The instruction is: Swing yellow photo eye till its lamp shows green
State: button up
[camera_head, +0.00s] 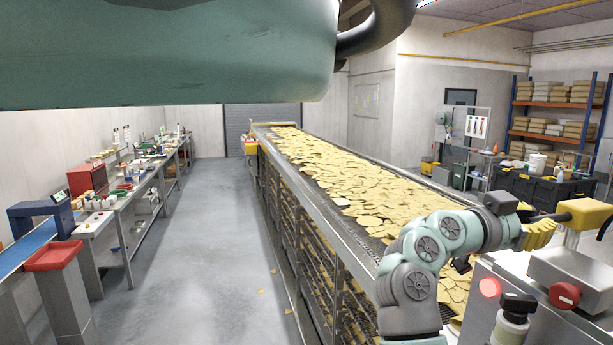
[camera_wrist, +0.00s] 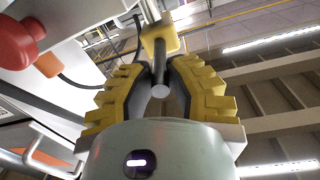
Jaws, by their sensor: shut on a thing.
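A round lamp (camera_head: 489,287) on the grey cabinet glows red. No green light shows.
A red knob (camera_head: 564,295) and a black-topped knob (camera_head: 517,305) sit close below my gripper. The conveyor (camera_head: 330,205) full of chips runs behind my arm. The floor aisle (camera_head: 225,240) at left is mostly clear.

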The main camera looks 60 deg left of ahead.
grip_shut()
jog(key=d+n+y+b, duration=0.1)
jog(key=d+n+t+y+b, duration=0.1)
jog(key=y+b, duration=0.1)
jog(key=shift+s+d+y, duration=0.1)
jog(key=shift+s+y, duration=0.2)
jog(key=shift+s, duration=0.05)
dwell(0.4)
jog(key=o, duration=0.6)
grip_release()
jog(key=shift+o, duration=0.2)
